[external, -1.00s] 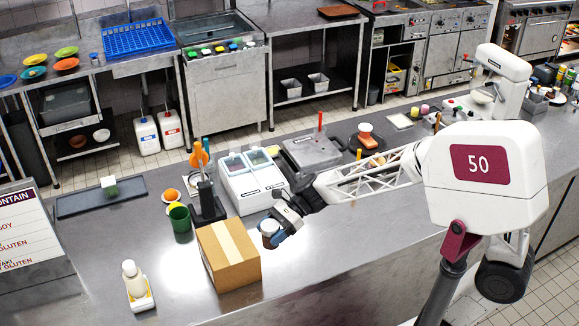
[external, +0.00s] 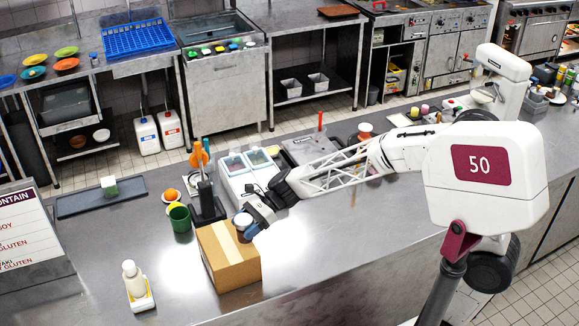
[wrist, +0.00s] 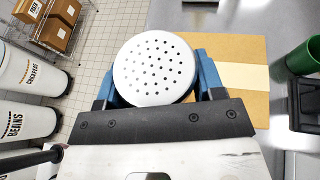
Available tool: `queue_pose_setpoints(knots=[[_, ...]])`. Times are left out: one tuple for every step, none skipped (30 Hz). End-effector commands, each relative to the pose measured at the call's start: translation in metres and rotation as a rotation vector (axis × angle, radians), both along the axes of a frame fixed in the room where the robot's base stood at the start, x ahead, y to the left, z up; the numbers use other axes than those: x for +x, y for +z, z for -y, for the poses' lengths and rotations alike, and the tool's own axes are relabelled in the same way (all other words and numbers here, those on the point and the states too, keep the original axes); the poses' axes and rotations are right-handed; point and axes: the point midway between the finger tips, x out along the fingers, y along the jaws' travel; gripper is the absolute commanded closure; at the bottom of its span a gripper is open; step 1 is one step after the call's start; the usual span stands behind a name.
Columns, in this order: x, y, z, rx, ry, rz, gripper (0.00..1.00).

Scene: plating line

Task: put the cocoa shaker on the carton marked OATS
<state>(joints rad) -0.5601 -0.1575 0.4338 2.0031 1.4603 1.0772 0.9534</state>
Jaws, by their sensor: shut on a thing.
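My gripper (external: 250,226) is shut on the cocoa shaker (external: 242,221). In the wrist view the shaker's round white perforated lid (wrist: 154,69) sits between my blue fingers (wrist: 154,88). The brown carton (external: 230,266) with a pale tape strip stands on the counter. The shaker is at the carton's top, near its back right edge. I cannot tell whether it touches the carton. In the wrist view the carton's top (wrist: 240,90) lies beneath and right of the shaker. No OATS marking shows on the carton's visible faces.
A green cup (external: 180,220) and a black stand (external: 206,206) with upright utensils are close behind the carton. A white two-lidded bin (external: 240,180) is farther back. A white bottle (external: 133,284) stands at the front left. The counter right of the carton is clear.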

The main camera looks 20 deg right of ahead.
Motion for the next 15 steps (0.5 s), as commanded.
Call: queue_pose_setpoints(knots=[[0.005,-0.001,-0.005,0.000,0.001,-0.001,0.66],[0.008,-0.001,-0.008,0.000,0.001,0.000,0.66],[0.012,-0.002,-0.012,0.000,0.000,0.000,0.66],[0.015,-0.003,-0.015,-0.001,0.001,0.000,0.66],[0.018,-0.003,-0.018,-0.001,0.001,0.000,0.66],[0.022,-0.003,-0.022,-0.001,0.001,0.000,0.66],[0.025,-0.003,-0.025,-0.001,0.001,0.001,0.66],[0.028,-0.004,-0.028,-0.001,0.001,0.001,0.66],[0.031,-0.005,-0.031,-0.001,0.001,0.000,0.66],[0.034,-0.005,-0.034,-0.001,0.001,0.000,0.66],[0.037,-0.005,-0.037,-0.001,0.001,0.001,0.66],[0.040,-0.005,-0.040,-0.001,0.000,0.001,0.66],[0.042,-0.006,-0.042,-0.001,0.000,0.001,0.66],[0.044,-0.006,-0.044,-0.001,0.000,0.001,0.66],[0.047,-0.006,-0.046,-0.001,0.000,0.001,0.66]])
